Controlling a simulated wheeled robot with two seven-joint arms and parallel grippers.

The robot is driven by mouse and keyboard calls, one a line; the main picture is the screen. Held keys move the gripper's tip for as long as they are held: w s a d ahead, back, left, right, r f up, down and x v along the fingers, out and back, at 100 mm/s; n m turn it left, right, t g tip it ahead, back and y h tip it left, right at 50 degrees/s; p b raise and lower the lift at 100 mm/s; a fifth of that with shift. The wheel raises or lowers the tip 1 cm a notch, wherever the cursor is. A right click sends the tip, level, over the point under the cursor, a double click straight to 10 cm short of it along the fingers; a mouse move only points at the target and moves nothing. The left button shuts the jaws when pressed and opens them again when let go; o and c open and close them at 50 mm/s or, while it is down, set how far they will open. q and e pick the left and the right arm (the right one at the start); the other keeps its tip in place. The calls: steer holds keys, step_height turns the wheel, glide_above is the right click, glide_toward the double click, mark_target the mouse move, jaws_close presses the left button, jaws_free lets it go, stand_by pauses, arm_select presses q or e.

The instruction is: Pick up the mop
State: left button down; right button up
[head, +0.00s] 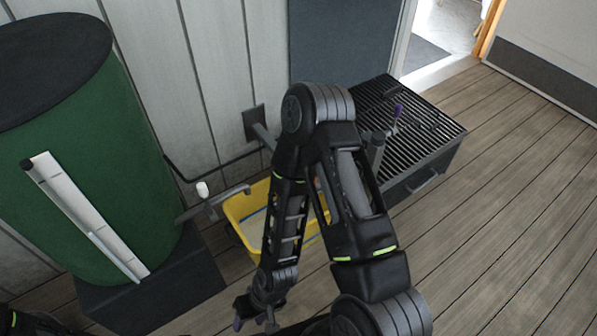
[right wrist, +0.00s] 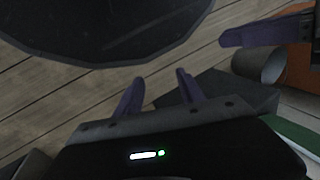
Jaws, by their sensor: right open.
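I cannot make out the mop in either view. In the head view my right arm reaches up and bends back down through the middle. My right gripper (head: 254,321) is low at the bottom edge, in front of the yellow bucket. In the right wrist view the two purple fingers of my right gripper (right wrist: 158,86) stand apart with nothing between them. A third purple finger-like piece (right wrist: 262,31) shows at the top right there; it may belong to my left gripper, but its jaws cannot be judged. Dark parts at the head view's lower left corner may be my left arm.
A yellow bucket (head: 237,207) stands by the wall, partly hidden by my right arm. A green barrel (head: 105,130) stands on a dark plinth (head: 150,296) at left. A black slatted unit (head: 440,133) is behind my arm. The plank floor at right is clear.

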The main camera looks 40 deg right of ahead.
steer(key=w+d+r+m+t+h+b, duration=0.1)
steer(key=w+d+m+t+b, duration=0.2)
steer(key=w+m, duration=0.4)
steer(key=w+d+r+m+t+b, duration=0.1)
steer(key=w+d+m+t, duration=0.3)
steer(key=w, duration=0.5)
steer(key=w+d+r+m+t+h+b, duration=0.1)
steer(key=w+d+r+m+t+b, duration=0.1)
steer(key=w+d+m, duration=0.45)
arm_select(q)
step_height(320, 180, down, 10)
steer(key=w+a+b, duration=0.1)
steer(key=b, duration=0.3)
steer(key=shift+w+a+f, duration=0.25)
steer(key=shift+w+a, duration=0.1)
arm_select(e)
steer(key=w+d+r+m+t+h, duration=0.2)
steer(key=d+r+m+h, duration=0.1)
steer(key=d+r+m, duration=0.2)
steer(key=w+d+r+m+t+h, duration=0.2)
steer(key=d+r+m, duration=0.3)
steer(key=d+m, duration=0.4)
steer(key=w+d+r+m+t+h, duration=0.2)
steer(key=w+d+r+m+h, duration=0.2)
steer(key=d, duration=0.7)
step_height(320, 180, up, 2)
steer(key=m, duration=0.3)
steer(key=shift+d+t+h, duration=0.3)
steer(key=shift+d, duration=0.1)
steer(key=shift+w+r, duration=0.1)
